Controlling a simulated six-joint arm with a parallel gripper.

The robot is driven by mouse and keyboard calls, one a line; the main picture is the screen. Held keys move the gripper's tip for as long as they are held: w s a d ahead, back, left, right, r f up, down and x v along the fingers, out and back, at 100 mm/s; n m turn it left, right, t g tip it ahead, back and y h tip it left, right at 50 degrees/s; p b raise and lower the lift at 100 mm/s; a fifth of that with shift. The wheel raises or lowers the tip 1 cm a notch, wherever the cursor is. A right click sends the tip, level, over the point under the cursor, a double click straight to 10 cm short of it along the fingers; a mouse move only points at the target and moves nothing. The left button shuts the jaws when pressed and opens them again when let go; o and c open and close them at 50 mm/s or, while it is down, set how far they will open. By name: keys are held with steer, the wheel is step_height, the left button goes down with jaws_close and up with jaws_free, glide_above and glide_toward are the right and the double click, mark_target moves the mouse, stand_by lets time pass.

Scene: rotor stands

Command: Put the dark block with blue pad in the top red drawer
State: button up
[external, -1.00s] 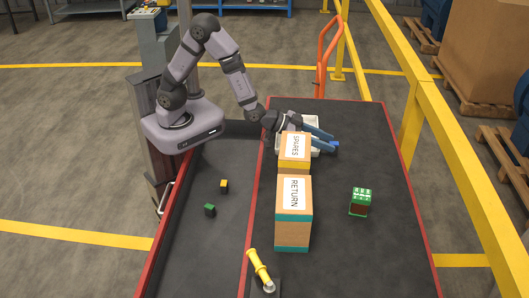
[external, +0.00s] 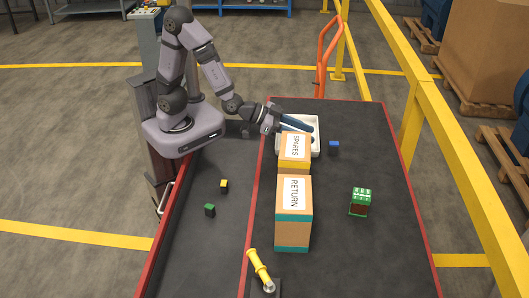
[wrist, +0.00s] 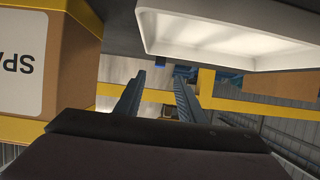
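The dark block with the blue pad (external: 334,148) rests on the dark bench top, right of the white tray. My gripper (external: 311,128) is above the tray, left of the block and apart from it. Its two fingers are spread with nothing between them, as the wrist view (wrist: 160,82) also shows. The red drawer (external: 160,222) appears pulled out along the bench's left side, with a pale handle on its red front. A yellow-padded block (external: 224,186) and a green-padded block (external: 210,210) lie on its dark floor.
The SPARES box (external: 294,146) and the RETURN box (external: 293,215) stand between block and drawer. The white tray (external: 316,147) is behind SPARES. A yellow-handled tool (external: 259,266) is at the front. The drawer's front half is mostly clear.

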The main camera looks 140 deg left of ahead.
mark_target(326, 153)
stand_by(0.4)
steer(key=b, duration=0.1)
steer(key=f+b, duration=0.2)
steer(key=shift+w+a, duration=0.3)
steer(key=shift+a, duration=0.05)
steer(key=shift+r, duration=0.2)
steer(key=shift+w+a, duration=0.15)
steer(key=shift+x, duration=0.9)
steer(key=shift+p+x, duration=1.15)
steer(key=shift+x, duration=1.45)
steer(key=shift+f, duration=0.2)
